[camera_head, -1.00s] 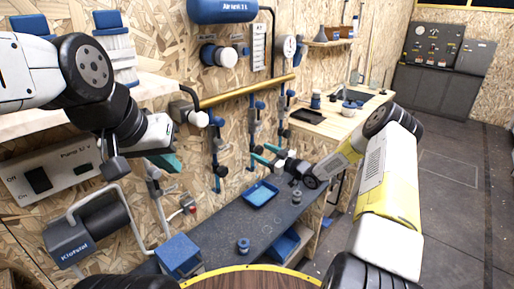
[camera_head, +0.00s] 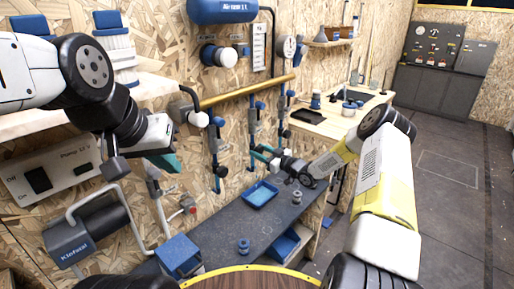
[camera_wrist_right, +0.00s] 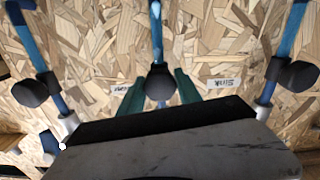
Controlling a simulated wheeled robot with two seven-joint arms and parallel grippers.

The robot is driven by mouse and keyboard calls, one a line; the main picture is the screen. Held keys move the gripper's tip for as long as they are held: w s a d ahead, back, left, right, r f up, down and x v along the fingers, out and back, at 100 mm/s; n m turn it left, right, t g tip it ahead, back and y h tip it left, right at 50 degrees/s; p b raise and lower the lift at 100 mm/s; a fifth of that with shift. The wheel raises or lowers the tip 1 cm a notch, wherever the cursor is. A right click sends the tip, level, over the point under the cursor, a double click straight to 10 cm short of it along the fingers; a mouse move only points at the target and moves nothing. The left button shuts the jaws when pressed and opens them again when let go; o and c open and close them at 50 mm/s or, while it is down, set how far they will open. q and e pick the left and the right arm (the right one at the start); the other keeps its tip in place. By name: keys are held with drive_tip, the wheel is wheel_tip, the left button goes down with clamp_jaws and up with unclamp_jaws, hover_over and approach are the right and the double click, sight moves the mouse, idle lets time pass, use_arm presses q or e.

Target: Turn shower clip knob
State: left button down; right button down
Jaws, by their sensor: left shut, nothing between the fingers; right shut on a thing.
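A dark round knob (camera_wrist_right: 160,84) sits on the middle blue pipe clip in the right wrist view. My right gripper (camera_wrist_right: 159,88) has its green fingers on both sides of this knob and is shut on it. In the head view the right gripper (camera_head: 262,153) is at the lower part of a blue vertical pipe (camera_head: 253,130) on the wall. That view does not show the knob clearly. My left gripper (camera_head: 170,161) is shut and empty, in front of the wall at the left. A finger partly covers one label, so I cannot read it.
Other dark knobs (camera_wrist_right: 28,92) flank the middle one, with a "Sink" label (camera_wrist_right: 224,83) beside it. A brass pipe (camera_head: 250,90) runs above. Below are a dark bench (camera_head: 225,222), a blue tray (camera_head: 261,194) and a blue box (camera_head: 179,255).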

drive_tip(key=shift+m, duration=3.3)
drive_tip(key=c, duration=0.8)
unclamp_jaws()
drive_tip(key=shift+d, duration=0.1)
drive_tip(key=v, duration=0.7)
drive_tip(key=shift+s+d, duration=0.25)
drive_tip(key=shift+s, duration=0.1)
